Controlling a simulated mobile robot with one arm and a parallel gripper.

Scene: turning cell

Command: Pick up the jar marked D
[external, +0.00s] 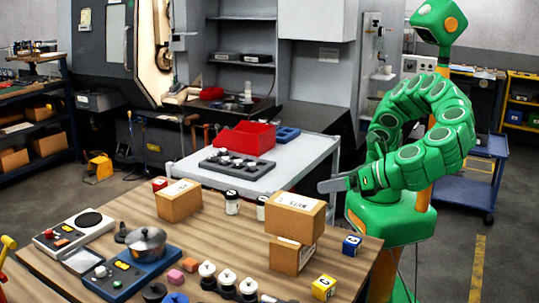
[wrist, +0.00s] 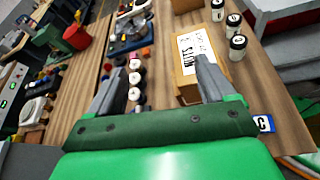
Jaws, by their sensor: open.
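Two small jars with dark lids (external: 232,202) and (external: 262,207) stand upright on the wooden table, behind and beside the cardboard boxes. In the wrist view several such jars show at the top right, the nearest jar (wrist: 238,47) standing beside a box. Their lid marks are too small to read, so I cannot tell which is D. My gripper (external: 337,184) is above the table's right side, apart from the jars and to their right. In the wrist view my gripper (wrist: 156,80) has its two fingers wide apart with nothing held between them.
Stacked cardboard boxes (external: 295,215) stand between my gripper and the table's front. Another box (external: 179,200) is farther left. A blue cube (external: 351,244) and a yellow cube (external: 324,287) lie at the right edge. A pot (external: 146,243) is at left. A grey cart (external: 300,155) stands behind.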

